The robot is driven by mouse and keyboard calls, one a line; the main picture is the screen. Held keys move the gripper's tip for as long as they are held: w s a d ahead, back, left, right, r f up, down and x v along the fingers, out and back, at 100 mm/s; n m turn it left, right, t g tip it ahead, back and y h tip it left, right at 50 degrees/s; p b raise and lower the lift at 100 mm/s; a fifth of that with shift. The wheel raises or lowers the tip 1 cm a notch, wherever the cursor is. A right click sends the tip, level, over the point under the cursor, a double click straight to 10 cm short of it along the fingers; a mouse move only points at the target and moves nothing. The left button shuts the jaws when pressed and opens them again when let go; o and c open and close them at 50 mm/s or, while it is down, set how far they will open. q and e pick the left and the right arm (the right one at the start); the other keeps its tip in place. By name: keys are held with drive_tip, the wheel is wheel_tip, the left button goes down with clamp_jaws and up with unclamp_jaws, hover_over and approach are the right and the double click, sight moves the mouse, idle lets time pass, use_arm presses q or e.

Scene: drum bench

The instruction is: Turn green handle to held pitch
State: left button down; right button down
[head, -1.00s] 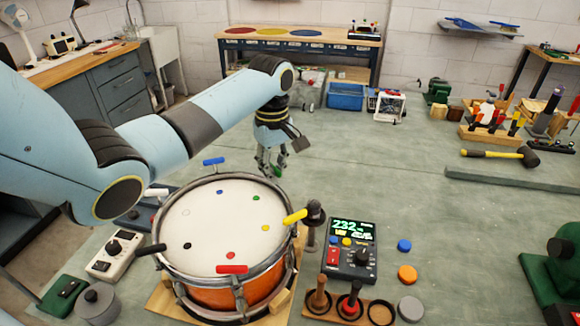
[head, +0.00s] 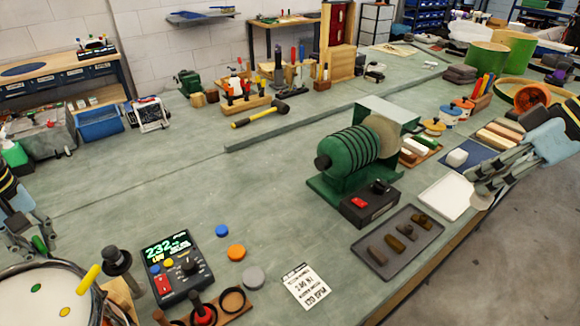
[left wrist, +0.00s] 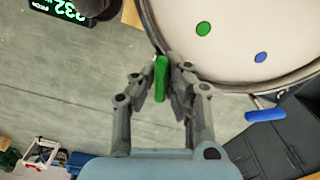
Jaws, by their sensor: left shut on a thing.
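The green handle (left wrist: 160,80) stands at the drum's rim in the left wrist view. My left gripper (left wrist: 158,72) is shut on it, with a finger on each side. The pitch meter (head: 172,265) reads 232 with a yellow word that looks like "LOW". My right gripper (head: 482,183) is over the bench's right edge; its opening is unclear.
A yellow handle (head: 88,279) and a dark knobbed post (head: 117,262) stand by the drum. A blue handle (left wrist: 265,115) is along the rim. A green grinder (head: 350,160), dark tray (head: 392,242) and printed card (head: 306,286) lie right. The bench's middle is clear.

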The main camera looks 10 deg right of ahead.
sight(38, 242)
use_arm(q)
drive_tip(key=shift+m, duration=0.8)
drive_tip(key=c, duration=1.4)
unclamp_jaws()
drive_tip(key=shift+o, duration=0.2)
wheel_tip(38, 242, up, 12)
drive_tip(key=shift+d, duration=0.1)
